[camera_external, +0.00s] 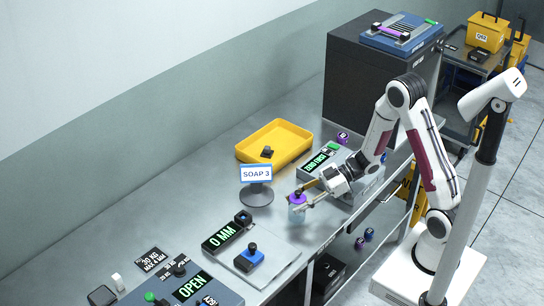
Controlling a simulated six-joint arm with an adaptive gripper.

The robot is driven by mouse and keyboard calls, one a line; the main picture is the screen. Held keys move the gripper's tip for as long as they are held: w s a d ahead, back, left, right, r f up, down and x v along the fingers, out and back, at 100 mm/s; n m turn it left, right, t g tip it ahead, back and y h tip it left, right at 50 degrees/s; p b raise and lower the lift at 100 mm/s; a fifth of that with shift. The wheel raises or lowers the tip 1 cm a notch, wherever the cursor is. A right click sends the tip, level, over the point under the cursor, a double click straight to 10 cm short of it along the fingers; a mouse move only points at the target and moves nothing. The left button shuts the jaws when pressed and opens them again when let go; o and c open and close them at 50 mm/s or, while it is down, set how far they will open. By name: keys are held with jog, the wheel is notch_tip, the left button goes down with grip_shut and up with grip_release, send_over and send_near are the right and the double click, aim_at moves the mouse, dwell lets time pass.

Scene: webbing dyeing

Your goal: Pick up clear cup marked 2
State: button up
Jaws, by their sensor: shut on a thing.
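A small clear cup (296,213) with a bluish tint stands near the front edge of the steel bench. Purple (299,198) shows at its top; I cannot tell if this is a lid or the contents. My gripper (304,199) reaches it from the right, with its fingers shut around its upper part. The cup looks upright, at or just above the bench top; I cannot tell if it touches. Its marking is too small to read.
A sign reading "SOAP 3" (257,174) on a round stand is just behind the cup. A yellow tray (299,137) lies farther back. A scale-like device (247,256) and a "0 MM" display (222,236) are to the left. The bench's front edge is close by.

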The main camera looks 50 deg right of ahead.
jog(key=shift+r, duration=4.85)
